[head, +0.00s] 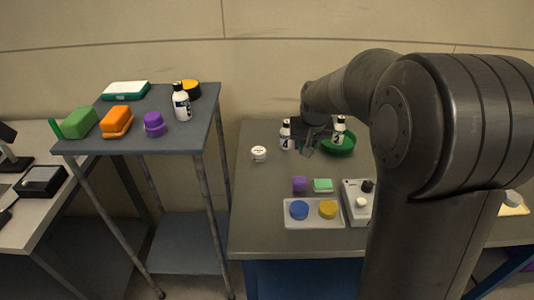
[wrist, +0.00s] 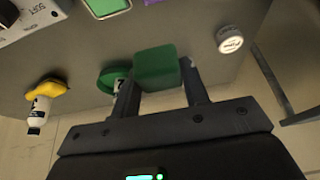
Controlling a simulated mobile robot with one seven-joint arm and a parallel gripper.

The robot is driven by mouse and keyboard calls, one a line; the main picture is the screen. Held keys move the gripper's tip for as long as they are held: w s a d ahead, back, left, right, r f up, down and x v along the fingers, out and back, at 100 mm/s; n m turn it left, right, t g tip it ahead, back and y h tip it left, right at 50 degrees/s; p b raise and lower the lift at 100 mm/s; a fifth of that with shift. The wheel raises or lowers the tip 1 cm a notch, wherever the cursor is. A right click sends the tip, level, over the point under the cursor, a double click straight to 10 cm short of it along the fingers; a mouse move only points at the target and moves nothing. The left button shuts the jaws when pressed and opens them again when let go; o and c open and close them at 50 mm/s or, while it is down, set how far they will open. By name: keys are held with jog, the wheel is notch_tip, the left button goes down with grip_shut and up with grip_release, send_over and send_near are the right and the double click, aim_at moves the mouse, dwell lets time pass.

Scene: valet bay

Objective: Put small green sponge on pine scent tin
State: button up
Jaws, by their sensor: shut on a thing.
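My gripper (wrist: 160,82) is shut on a green block, the small green sponge (wrist: 157,68), which sits between the two fingers in the wrist view. In the head view my gripper (head: 309,148) is over the back of the right table, and I cannot make out the sponge there. A small round white tin (head: 258,153) stands to its left; it also shows in the wrist view (wrist: 230,40). Its label is too small to read, so I cannot tell whether it is the pine scent tin.
A green bowl (head: 345,150) and white bottles (head: 286,135) stand near my gripper. A purple item (head: 299,184), a green pale-edged item (head: 323,185) and a tray (head: 313,222) with blue and yellow rounds are in front.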

jog(key=w+a+r, duration=0.2)
jog(key=w+a, duration=0.1)
jog(key=w, duration=0.5)
send_over(259, 148)
jog(key=s, duration=0.1)
notch_tip(259, 148, down, 7)
jog(key=shift+s+f, duration=0.15)
jog(key=shift+f, duration=1.95)
jog(key=shift+f, duration=0.15)
jog(key=o, duration=0.9)
jog(key=shift+o, duration=0.2)
jog(key=v, duration=1.2)
jog(key=shift+r, duration=0.3)
